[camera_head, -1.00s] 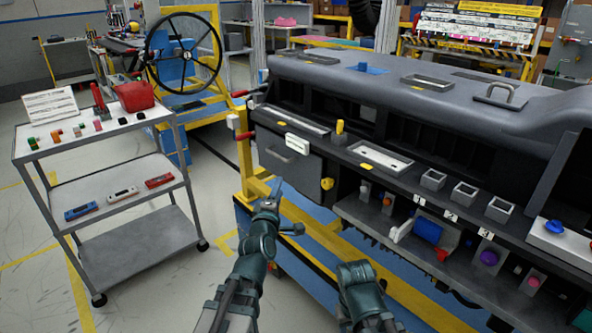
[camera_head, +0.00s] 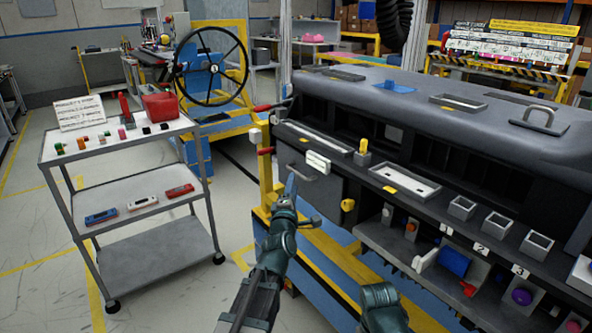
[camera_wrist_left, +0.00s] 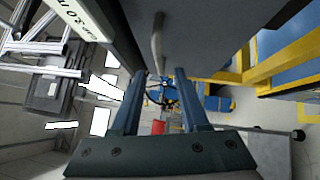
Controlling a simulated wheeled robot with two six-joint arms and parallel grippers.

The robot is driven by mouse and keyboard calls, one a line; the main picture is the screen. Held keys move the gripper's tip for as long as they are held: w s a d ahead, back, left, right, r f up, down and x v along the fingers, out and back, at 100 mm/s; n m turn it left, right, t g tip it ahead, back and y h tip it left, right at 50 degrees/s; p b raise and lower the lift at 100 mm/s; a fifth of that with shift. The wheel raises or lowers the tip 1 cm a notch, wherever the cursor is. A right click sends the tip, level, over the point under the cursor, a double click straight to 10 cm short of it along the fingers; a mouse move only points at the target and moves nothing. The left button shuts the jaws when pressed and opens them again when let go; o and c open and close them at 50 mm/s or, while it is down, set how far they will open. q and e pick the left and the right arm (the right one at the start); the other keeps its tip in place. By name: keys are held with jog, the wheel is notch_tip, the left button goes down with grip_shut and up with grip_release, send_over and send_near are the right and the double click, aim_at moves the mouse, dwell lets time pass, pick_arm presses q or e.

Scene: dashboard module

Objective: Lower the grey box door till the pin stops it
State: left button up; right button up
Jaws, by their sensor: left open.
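The grey box door (camera_head: 318,190) is a flat panel at the left end of the dashboard's front. It looks upright and closed, with a bar handle (camera_head: 298,173) near its top. My left gripper (camera_head: 291,182) points up in front of the door, close to the handle. In the left wrist view, my left gripper (camera_wrist_left: 162,78) is open, and the handle (camera_wrist_left: 157,45) appears ahead between its fingers; contact cannot be told. A yellow knob (camera_head: 347,205) sits at the door's right; I cannot tell whether it is the pin. My right gripper's fingers do not show.
The dark dashboard (camera_head: 440,120) fills the right side, with a lower shelf (camera_head: 400,244) of parts. A yellow frame (camera_head: 325,246) runs below the door. A grey cart (camera_head: 140,221) stands at the left. Bare floor lies between cart and frame.

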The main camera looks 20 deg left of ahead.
aim_at(296, 172)
pick_arm(q)
jog(key=w, duration=0.4)
jog(key=w+a+r, duration=0.1)
jog(key=w, duration=0.1)
jog(key=shift+w+p, duration=0.2)
jog(key=shift+p, duration=0.15)
jog(key=shift+d, duration=0.1)
grip_shut()
dwell(0.9)
